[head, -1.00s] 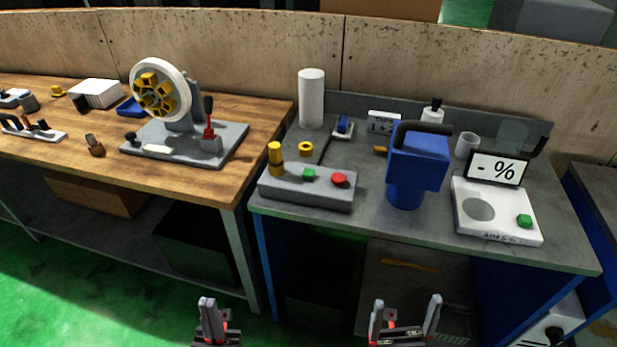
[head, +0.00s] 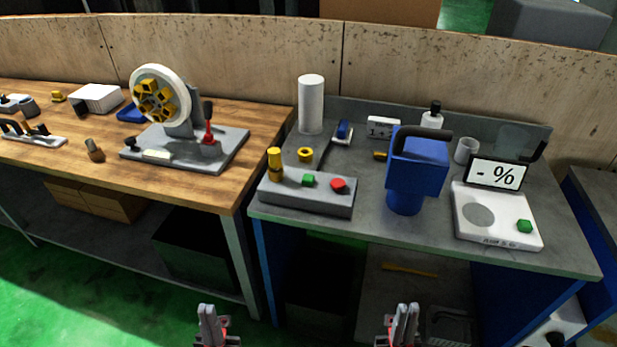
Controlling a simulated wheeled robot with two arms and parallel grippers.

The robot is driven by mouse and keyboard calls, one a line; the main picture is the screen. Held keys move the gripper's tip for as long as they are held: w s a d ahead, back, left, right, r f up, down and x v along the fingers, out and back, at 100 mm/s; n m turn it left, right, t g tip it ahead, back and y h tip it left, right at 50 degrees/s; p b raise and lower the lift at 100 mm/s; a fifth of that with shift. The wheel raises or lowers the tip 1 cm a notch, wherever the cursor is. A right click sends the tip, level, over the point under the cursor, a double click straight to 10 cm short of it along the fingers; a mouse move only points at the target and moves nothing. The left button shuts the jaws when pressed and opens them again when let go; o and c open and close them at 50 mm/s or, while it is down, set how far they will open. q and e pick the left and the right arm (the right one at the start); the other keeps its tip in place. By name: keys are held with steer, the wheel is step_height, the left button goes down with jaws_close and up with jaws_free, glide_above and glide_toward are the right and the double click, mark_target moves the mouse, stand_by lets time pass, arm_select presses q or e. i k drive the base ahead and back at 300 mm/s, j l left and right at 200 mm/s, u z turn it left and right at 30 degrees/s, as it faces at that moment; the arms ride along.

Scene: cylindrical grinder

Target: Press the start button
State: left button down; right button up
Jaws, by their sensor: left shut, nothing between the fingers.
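A grey control box (head: 306,195) sits at the front left of the grey bench. Another green button (head: 524,226) is on the white device with the "- %" display at the right. I cannot read a label on either green button. My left gripper (head: 210,312) is shut and empty at the bottom edge, below and left of the control box. My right gripper (head: 406,312) looks shut, with nothing seen between its fingers, below the bench front. Neither gripper touches a button.
A blue container with a dark handle (head: 417,170) stands right of the control box. A wooden table (head: 200,190) with a wheel device (head: 160,95) is at left. Space before the bench is free.

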mark_target(307, 180)
steer(key=i+j+z, duration=0.15)
steer(key=j, duration=0.35)
steer(key=i+j+z, duration=0.15)
steer(key=j, duration=0.35)
steer(key=i+j+z, duration=0.1)
steer(key=j, duration=0.4)
steer(key=i+j+z, duration=0.15)
steer(key=j, duration=0.4)
steer(key=k+l, duration=0.05)
